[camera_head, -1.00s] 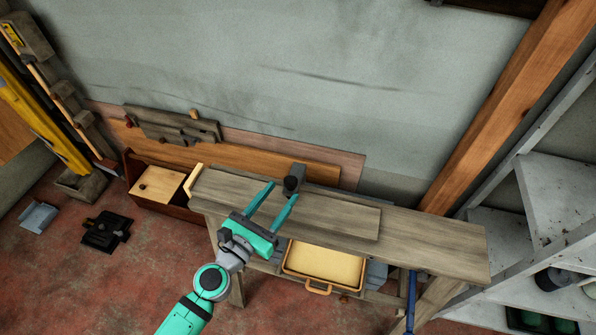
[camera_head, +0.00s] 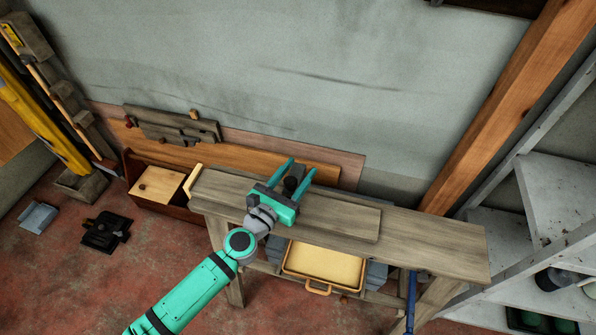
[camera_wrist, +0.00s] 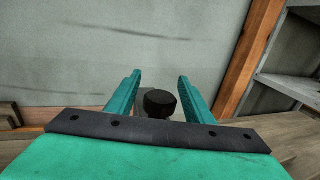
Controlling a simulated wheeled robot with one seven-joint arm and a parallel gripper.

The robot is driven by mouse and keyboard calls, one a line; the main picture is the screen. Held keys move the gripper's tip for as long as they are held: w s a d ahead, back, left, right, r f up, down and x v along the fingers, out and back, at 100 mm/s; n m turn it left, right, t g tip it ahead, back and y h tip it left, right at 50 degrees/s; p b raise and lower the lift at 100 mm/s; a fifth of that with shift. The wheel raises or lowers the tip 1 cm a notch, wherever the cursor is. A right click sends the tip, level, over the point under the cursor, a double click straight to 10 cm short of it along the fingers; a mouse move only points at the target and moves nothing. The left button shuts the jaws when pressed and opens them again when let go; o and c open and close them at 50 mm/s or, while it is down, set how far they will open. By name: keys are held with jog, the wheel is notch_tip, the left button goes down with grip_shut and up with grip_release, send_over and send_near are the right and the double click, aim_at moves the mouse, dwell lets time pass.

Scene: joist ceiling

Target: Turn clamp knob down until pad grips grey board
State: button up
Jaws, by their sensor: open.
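The clamp knob (camera_head: 292,183) is a dark, round knob above the grey board (camera_head: 340,215), which lies on the wooden bench (camera_head: 440,242). My gripper (camera_head: 302,168) is open, with its teal fingers on either side of the knob. In the wrist view the black knob (camera_wrist: 160,103) sits between the two fingers (camera_wrist: 158,84), with a visible gap on both sides. The clamp's pad is hidden, so I cannot tell whether it touches the board.
A yellow tray (camera_head: 325,264) sits below the bench front. A wooden box (camera_head: 158,187) stands at the left, with planks leaning on the wall behind. Grey shelves (camera_head: 560,200) stand at the right. A blue bar (camera_head: 410,300) stands by the bench's right leg.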

jog(key=c, duration=1.1)
jog(key=shift+o, duration=0.2)
